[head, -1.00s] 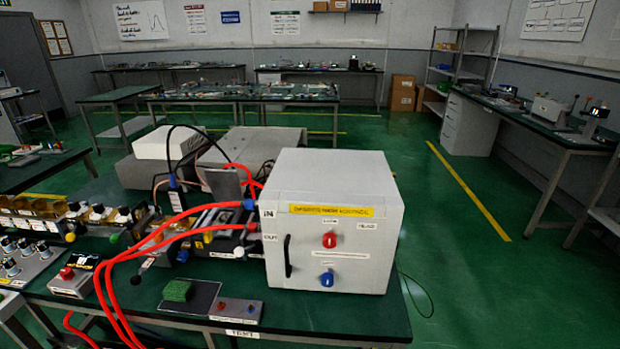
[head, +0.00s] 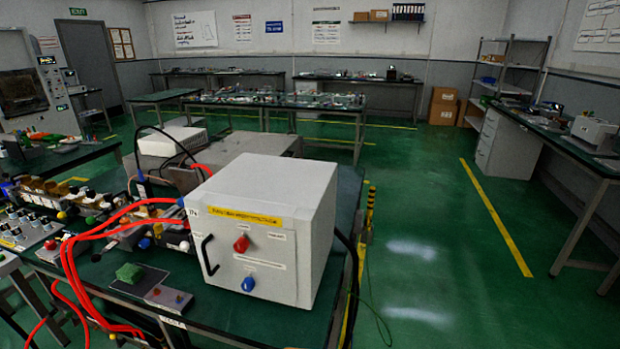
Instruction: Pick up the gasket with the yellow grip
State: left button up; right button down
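I cannot make out a gasket with a yellow grip for certain. A small yellow ball-shaped knob (head: 62,215) shows among the parts at the left of the workbench, but what it is attached to is too small to tell. Neither of my grippers is in view. The crowded parts behind the red hoses are partly hidden.
A white cabinet (head: 262,225) with red and blue knobs stands on the near workbench. Red hoses (head: 75,262) run down its left part. A green sponge (head: 130,273) lies on a dark pad. Green floor (head: 430,230) is clear at right.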

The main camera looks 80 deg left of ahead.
aim_at(174, 216)
jog(key=i+u, duration=0.35)
jog(key=i+l+u, duration=0.1)
jog(key=i+u, duration=0.25)
jog(key=i+l+u, duration=0.25)
jog(key=i+u, duration=0.15)
jog(key=i+j+u, duration=0.2)
jog(key=u, duration=0.25)
jog(key=i+u, duration=0.4)
jog(key=i+j+u, duration=0.1)
jog(key=i+u, duration=0.15)
jog(key=u, duration=0.2)
jog(key=i+l+u, duration=0.1)
jog(key=i+u, duration=0.2)
jog(key=u, duration=0.15)
jog(key=i+l+u, duration=0.2)
jog(key=u, duration=0.2)
jog(key=i+l+u, duration=0.3)
jog(key=u, duration=0.15)
